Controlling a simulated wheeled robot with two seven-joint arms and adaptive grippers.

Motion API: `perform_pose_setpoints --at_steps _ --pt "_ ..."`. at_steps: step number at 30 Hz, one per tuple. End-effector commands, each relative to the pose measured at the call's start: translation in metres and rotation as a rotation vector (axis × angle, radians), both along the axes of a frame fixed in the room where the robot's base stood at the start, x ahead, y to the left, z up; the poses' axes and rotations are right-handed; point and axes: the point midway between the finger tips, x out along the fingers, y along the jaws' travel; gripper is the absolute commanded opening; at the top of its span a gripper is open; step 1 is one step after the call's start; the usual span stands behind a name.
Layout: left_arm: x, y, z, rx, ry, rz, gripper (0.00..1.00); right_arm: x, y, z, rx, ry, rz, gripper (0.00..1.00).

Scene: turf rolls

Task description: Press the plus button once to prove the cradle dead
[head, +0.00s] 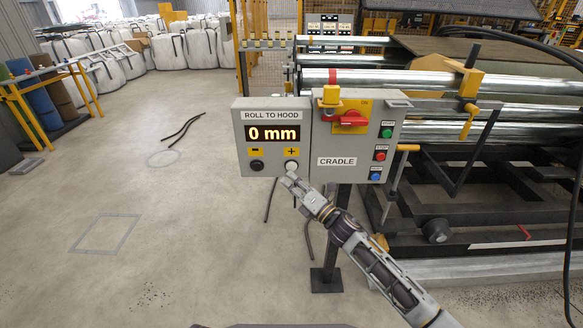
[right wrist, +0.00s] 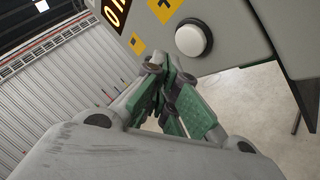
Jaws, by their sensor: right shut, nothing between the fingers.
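The grey ROLL TO HOOD box (head: 240,160) faces me and its display (head: 273,134) reads 0 mm. Below the display are a black button (head: 257,166) under a yellow minus label and the white plus button (head: 291,166) under a yellow plus label. The CRADLE box (head: 349,145) adjoins it on the right. My right gripper (head: 287,179) is shut and empty, its tips just below the plus button in the head view. In the right wrist view the plus button (right wrist: 193,39) stands clear beyond the shut fingers (right wrist: 170,85), with a visible gap in the picture. My left gripper is out of view.
The CRADLE box carries a red rotary handle (head: 349,118) on a yellow plate, a yellow padlock-like piece (head: 331,97), and green, red and blue buttons. A dark post (head: 326,265) holds the boxes. The roller machine (head: 450,110) fills the right; open floor (head: 170,230) lies left.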

Motion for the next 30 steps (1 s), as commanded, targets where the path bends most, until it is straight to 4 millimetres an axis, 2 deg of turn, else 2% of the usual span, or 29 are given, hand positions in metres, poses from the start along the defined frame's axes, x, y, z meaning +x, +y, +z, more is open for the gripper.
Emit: perform_pose_setpoints --at_steps 18,30 --pt "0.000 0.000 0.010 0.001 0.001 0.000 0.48 -0.037 -0.001 0.000 0.000 0.000 -0.001 0.00" --pt "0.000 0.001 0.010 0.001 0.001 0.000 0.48 -0.039 0.000 0.000 0.000 -0.001 -0.001 0.00"
